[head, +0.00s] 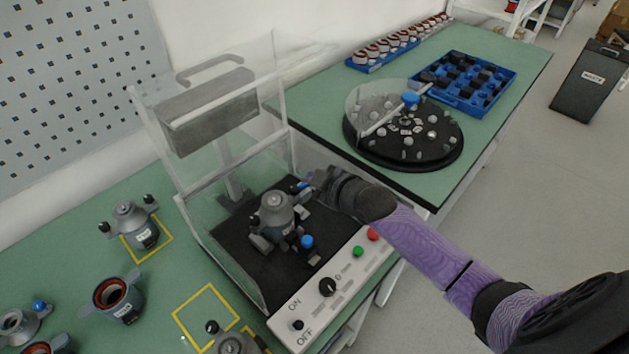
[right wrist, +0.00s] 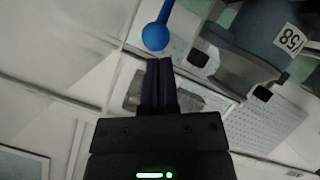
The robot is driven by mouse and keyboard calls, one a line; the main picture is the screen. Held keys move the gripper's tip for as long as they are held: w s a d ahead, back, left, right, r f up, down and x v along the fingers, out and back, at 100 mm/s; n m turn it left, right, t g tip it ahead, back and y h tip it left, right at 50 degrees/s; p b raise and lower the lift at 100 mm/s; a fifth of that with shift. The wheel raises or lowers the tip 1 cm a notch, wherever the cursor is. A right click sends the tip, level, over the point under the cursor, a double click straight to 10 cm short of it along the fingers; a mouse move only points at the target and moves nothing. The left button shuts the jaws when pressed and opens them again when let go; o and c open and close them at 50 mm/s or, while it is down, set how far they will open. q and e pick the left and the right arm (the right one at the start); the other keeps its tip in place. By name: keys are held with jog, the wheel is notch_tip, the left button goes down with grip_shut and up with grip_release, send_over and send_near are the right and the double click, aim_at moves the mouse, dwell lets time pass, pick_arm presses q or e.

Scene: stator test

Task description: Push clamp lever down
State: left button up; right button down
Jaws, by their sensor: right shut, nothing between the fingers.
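The test station (head: 235,245) has a black bed inside a clear cover, which is raised. A grey stator housing (head: 277,210) sits on the bed; part of a grey housing with a 158 label (right wrist: 270,35) shows in the right wrist view. A blue-tipped clamp lever (head: 302,187) is at its right side, and another blue knob (head: 307,242) is at its front. My right gripper (head: 314,180) is shut and empty beside the right lever. In the right wrist view its closed fingertips (right wrist: 158,64) are very near the blue lever tip (right wrist: 156,37); contact is unclear.
The control panel (head: 330,288) with knobs and green and red buttons runs along the station's front. Other housings (head: 118,296) stand on the green table at left. A round black turntable (head: 403,140) and a blue tray (head: 466,82) are on the back table.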

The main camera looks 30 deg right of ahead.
jog(key=shift+s+d+f+p, duration=0.25)
jog(key=shift+s+f+p, duration=0.1)
jog(key=shift+s+f, duration=0.25)
jog(key=shift+s+d+f+p, duration=0.2)
jog(key=shift+s+f+p, duration=0.2)
jog(key=shift+s, duration=0.2)
jog(key=shift+s+f, duration=0.2)
jog(key=shift+f, duration=0.25)
